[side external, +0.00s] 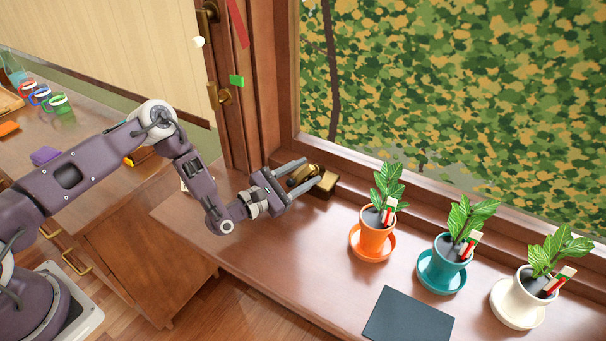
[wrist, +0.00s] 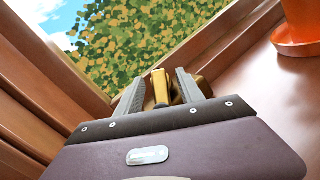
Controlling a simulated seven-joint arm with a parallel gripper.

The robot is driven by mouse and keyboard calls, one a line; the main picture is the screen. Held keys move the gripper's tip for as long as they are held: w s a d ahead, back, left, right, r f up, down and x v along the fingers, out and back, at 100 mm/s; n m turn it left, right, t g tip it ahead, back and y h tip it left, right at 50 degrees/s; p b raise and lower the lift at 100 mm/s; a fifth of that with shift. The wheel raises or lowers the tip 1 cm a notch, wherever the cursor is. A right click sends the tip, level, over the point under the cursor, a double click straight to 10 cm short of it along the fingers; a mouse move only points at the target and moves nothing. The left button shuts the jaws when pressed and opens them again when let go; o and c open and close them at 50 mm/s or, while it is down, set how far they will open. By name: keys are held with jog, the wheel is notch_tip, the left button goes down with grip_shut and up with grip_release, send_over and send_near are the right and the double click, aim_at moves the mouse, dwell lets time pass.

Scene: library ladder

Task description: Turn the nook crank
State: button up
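The brass crank (side external: 303,176) sits on the wooden window ledge at the foot of the window frame, on a dark brass base (side external: 325,186). My gripper (side external: 313,170) reaches in from the left, with its two fingers on either side of the crank. In the wrist view the brass crank handle (wrist: 161,88) stands between the spread fingers (wrist: 162,78), with gaps visible on both sides. The gripper is open. The fingers hide part of the crank and base, and I cannot tell whether either finger touches them.
Orange (side external: 373,241), teal (side external: 442,270) and cream (side external: 517,308) plant pots on saucers stand to the right along the ledge. A dark flat panel (side external: 408,318) lies in front. The wooden window frame (side external: 410,181) runs close behind the crank. Bare ledge lies in front of my gripper.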

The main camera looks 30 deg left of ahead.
aim_at(291, 181)
jog(key=shift+f, duration=0.1)
jog(key=v, duration=0.7)
jog(key=shift+s, duration=0.1)
jog(key=shift+s+a, duration=0.35)
jog(key=shift+w+d, duration=0.15)
jog(key=shift+d, duration=0.05)
jog(key=x, duration=0.6)
jog(key=shift+w+d, duration=0.1)
jog(key=shift+w, duration=0.25)
grip_shut()
